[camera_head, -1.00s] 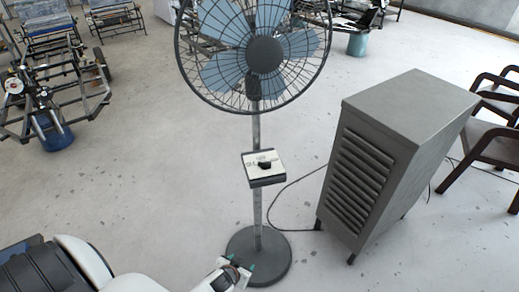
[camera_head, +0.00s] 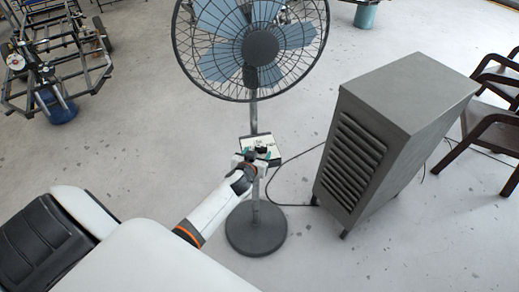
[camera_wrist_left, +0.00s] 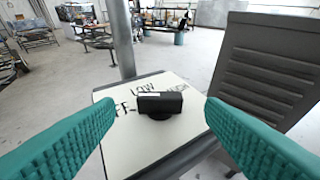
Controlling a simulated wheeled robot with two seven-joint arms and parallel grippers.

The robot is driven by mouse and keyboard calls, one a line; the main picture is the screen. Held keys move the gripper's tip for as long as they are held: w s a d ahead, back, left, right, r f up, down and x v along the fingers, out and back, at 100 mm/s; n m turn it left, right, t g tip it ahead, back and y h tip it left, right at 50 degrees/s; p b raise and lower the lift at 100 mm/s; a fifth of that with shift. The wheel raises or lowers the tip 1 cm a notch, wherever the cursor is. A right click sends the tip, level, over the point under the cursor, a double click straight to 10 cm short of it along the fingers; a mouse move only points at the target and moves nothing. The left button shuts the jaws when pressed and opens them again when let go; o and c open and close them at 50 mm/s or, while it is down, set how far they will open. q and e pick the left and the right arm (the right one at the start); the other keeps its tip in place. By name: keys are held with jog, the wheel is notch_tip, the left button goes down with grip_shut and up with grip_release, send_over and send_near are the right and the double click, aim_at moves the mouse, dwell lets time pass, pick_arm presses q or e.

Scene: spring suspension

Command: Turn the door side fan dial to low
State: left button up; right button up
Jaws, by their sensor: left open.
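The fan (camera_head: 262,47) stands on a pole with a round base. Its control box (camera_head: 272,148) is on the pole, with a light top plate. In the left wrist view the black dial (camera_wrist_left: 161,104) sits on the white plate (camera_wrist_left: 118,162), which bears the words "LOW" and what looks like part of "OFF"; another label at the right is partly hidden. My left gripper (camera_head: 252,156) is at the near side of the box. Its open green fingers (camera_wrist_left: 158,140) are either side of the dial, apart from it. My right gripper is not in view.
A grey louvred cabinet (camera_head: 395,130) stands right of the fan, with dark chairs (camera_head: 490,135) beyond it. A cable runs on the floor between fan and cabinet. A metal frame cart (camera_head: 60,65) is at the upper left. Floor left of the fan is clear.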

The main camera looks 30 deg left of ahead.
aim_at(260, 149)
pick_arm(q)
jog(key=shift+x, duration=1.75)
jog(key=shift+c, duration=0.2)
jog(key=c, duration=0.9)
jog(key=shift+s, duration=0.1)
jog(key=shift+c, duration=0.2)
jog(key=shift+h, duration=0.3)
